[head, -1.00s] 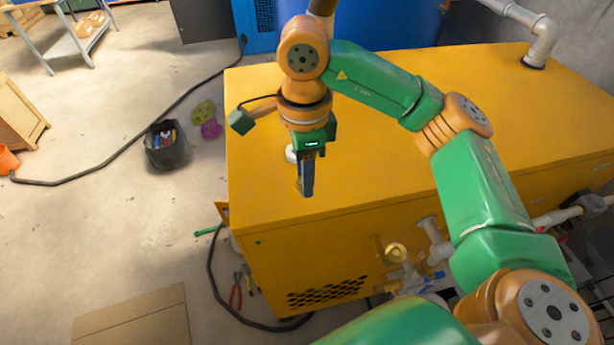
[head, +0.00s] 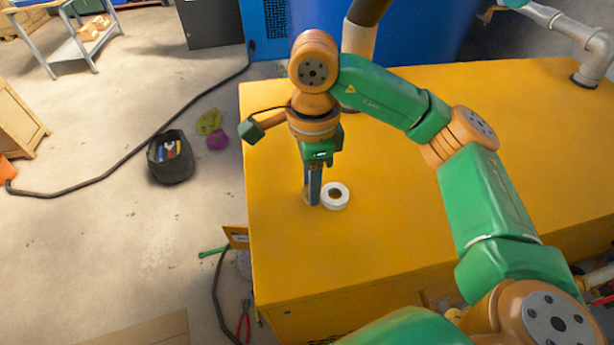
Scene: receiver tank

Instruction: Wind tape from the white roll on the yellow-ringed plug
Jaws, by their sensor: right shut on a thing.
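The white roll (head: 335,196) of tape lies flat on the yellow top of the receiver tank's cabinet (head: 420,215), its dark core hole showing. My right gripper (head: 312,201) points down just left of the roll, its fingers next to the roll's rim; I cannot tell whether they touch it. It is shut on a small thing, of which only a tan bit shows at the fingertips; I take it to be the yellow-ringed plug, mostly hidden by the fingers. My left gripper is out of view.
The cabinet top is clear to the right of the roll. A grey pipe (head: 588,68) rises at its far right. On the floor at left are a black bin (head: 172,165) of tools, a long black cable and red-handled pliers (head: 243,325).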

